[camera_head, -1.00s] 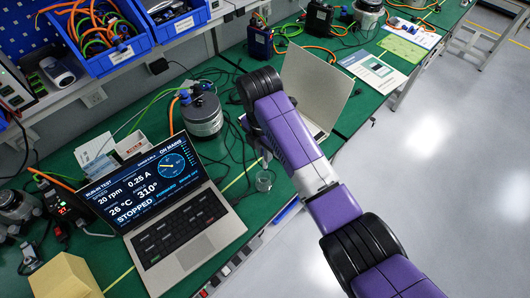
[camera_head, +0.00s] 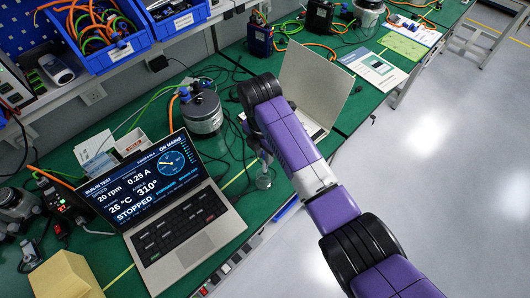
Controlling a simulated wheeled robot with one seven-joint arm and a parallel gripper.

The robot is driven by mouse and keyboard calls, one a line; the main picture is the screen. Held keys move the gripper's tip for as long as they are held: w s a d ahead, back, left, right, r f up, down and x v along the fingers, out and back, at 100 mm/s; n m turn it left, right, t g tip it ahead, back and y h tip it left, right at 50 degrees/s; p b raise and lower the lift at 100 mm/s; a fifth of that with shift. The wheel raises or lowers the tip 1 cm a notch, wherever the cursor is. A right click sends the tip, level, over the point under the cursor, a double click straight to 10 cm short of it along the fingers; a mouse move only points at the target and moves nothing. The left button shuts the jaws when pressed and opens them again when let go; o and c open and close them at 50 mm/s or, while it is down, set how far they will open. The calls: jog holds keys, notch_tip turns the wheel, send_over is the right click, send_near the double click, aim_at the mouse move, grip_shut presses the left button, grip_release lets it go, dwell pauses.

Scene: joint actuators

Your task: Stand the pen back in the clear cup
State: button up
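The small clear cup (camera_head: 264,180) stands on the green bench, right of the laptop and close to the front edge. My gripper (camera_head: 262,158) points down just above and behind the cup's rim, mostly hidden by my purple arm. Its fingers are small and blend with the cup and dark cables, so I cannot tell whether they are open or shut. I cannot make out the pen clearly, either in the gripper or in the cup.
An open laptop (camera_head: 190,216) lies left of the cup, with a grey cylindrical device (camera_head: 203,113) behind it. Another open laptop (camera_head: 314,88) stands behind my arm. A blue strip (camera_head: 287,207) lies at the bench's front edge. Loose cables run across the green bench top.

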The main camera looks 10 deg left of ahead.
jog(key=shift+o, duration=0.8)
notch_tip(320, 180, up, 13)
jog(key=p, duration=0.2)
jog(key=shift+s+a+r, duration=0.15)
jog(key=shift+s+a, duration=0.1)
